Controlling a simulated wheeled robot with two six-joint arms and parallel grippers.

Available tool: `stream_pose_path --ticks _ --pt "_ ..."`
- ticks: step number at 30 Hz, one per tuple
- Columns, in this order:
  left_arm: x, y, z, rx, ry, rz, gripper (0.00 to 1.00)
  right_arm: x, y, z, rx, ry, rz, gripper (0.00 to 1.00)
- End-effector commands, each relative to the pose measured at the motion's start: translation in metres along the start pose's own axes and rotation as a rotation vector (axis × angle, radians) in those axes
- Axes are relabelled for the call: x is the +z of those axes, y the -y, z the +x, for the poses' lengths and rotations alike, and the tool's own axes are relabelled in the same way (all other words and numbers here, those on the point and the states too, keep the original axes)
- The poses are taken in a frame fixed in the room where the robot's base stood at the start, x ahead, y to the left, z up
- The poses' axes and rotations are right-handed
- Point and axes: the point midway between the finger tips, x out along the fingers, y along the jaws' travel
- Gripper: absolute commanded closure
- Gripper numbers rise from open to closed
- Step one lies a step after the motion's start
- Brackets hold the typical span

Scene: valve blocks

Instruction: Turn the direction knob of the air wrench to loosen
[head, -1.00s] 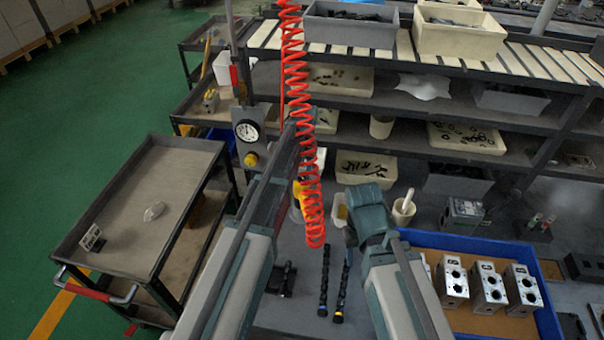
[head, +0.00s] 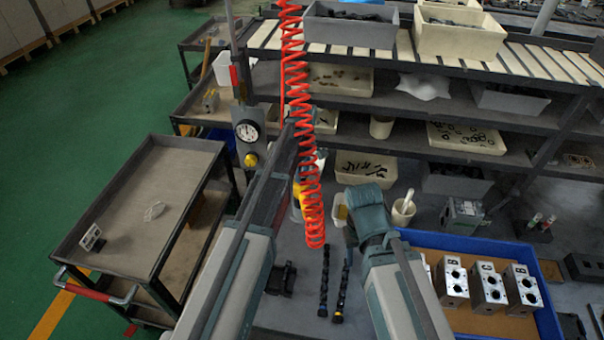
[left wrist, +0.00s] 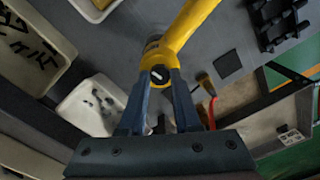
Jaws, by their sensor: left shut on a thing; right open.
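The air wrench shows in the left wrist view as a yellow body (left wrist: 188,28) with a dark-rimmed round end. A small light knob (left wrist: 159,73) sits on that end. My left gripper (left wrist: 159,80) is shut on the knob end, with one blue-grey finger on each side. In the head view a bit of the yellow wrench (head: 297,190) shows behind the red coiled hose (head: 313,205). The hose and my left arm hide the left fingertips there. My right arm shows at the lower middle, but its fingers are hidden.
A blue tray (head: 440,238) with several metal valve blocks (head: 488,288) lies at right. Two black shafts (head: 325,280) lie on the grey bench between my arms. A pressure gauge (head: 246,131) stands left of the hose. A shelf with bins is behind; a cart (head: 90,210) stands at left.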

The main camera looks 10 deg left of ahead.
Motion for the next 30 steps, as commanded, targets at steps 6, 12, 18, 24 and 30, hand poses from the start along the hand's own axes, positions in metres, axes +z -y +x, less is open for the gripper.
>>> stream_pose_path --ticks 6,12,18,24,30 --pt "0.0000 0.0000 0.0000 0.000 0.003 -0.088 1.00 0.0000 0.0000 0.0000 0.000 0.000 0.000 0.50" --pt "0.0000 0.0001 0.0000 0.000 0.004 -0.126 1.00 0.0000 0.0000 0.0000 0.000 0.000 0.000 0.50" --pt "-0.0001 0.0000 0.0000 0.000 0.004 -0.136 1.00 0.0000 0.0000 0.0000 0.000 0.000 0.000 0.50" --pt "-0.0001 0.0000 0.0000 0.000 0.004 -0.135 1.00 0.0000 0.0000 0.0000 0.000 0.000 0.000 0.50" --pt "-0.0001 0.0000 0.0000 0.000 0.004 -0.135 0.45 0.0000 0.0000 0.0000 0.000 0.000 0.000 0.50"
